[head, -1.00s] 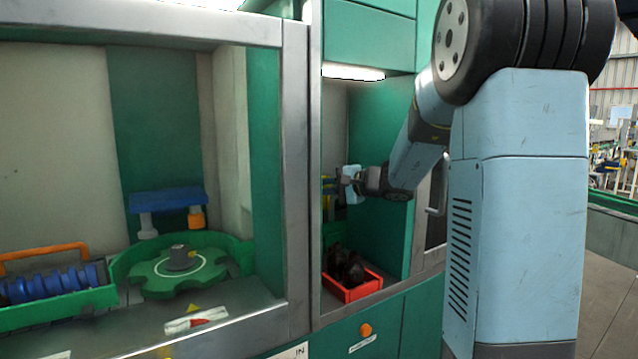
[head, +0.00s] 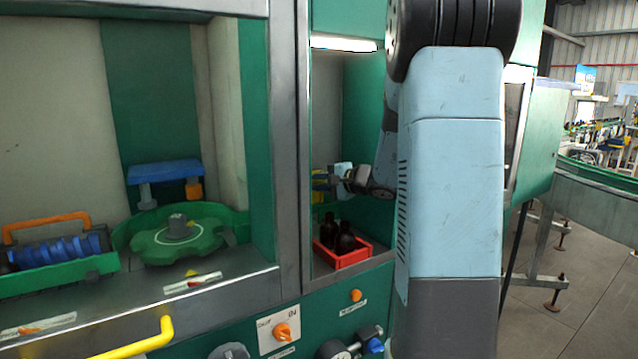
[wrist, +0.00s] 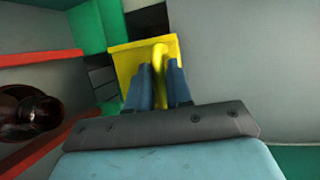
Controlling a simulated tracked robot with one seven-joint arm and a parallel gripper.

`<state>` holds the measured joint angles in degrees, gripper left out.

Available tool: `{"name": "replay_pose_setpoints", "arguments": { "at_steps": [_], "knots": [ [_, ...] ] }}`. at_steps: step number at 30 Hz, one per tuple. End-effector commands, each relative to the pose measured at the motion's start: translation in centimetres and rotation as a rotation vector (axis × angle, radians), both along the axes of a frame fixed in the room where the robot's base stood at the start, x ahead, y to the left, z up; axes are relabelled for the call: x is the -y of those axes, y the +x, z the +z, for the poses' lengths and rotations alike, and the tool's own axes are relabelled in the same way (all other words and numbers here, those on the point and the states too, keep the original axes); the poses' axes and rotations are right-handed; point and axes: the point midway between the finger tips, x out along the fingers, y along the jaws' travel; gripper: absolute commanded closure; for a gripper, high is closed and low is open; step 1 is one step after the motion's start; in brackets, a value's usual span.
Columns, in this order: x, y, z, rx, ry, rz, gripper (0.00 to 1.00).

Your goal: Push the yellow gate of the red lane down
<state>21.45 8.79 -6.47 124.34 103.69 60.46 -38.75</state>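The yellow gate (wrist: 124,62) is a square plate with a raised bar handle (wrist: 160,60) in the wrist view. My gripper (wrist: 160,72) has its two blue fingers closely on either side of that handle, apparently shut on it. In the head view my gripper (head: 328,183) is inside the narrow right bay, with a bit of yellow (head: 318,192) beside it. The red lane's walls (wrist: 40,57) show at the left of the wrist view, and as a red tray (head: 350,260) below my gripper in the head view. My fingers hide part of the gate.
Dark amber bottles (head: 345,240) stand in the red tray; one bottle (wrist: 28,110) shows in the wrist view. A metal post (head: 290,150) borders the bay on the left. Left of it are a green star wheel (head: 180,240) and a blue roller (head: 60,252).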

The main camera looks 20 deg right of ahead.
Motion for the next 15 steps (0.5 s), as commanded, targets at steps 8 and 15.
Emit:
{"name": "replay_pose_setpoints", "arguments": {
  "at_steps": [8,15],
  "knots": [
    [-0.09,-0.06,-0.05,-0.001,0.001,0.003,0.6],
    [0.07,-0.33,0.01,-0.001,0.0,0.003,0.6]
  ]
}}
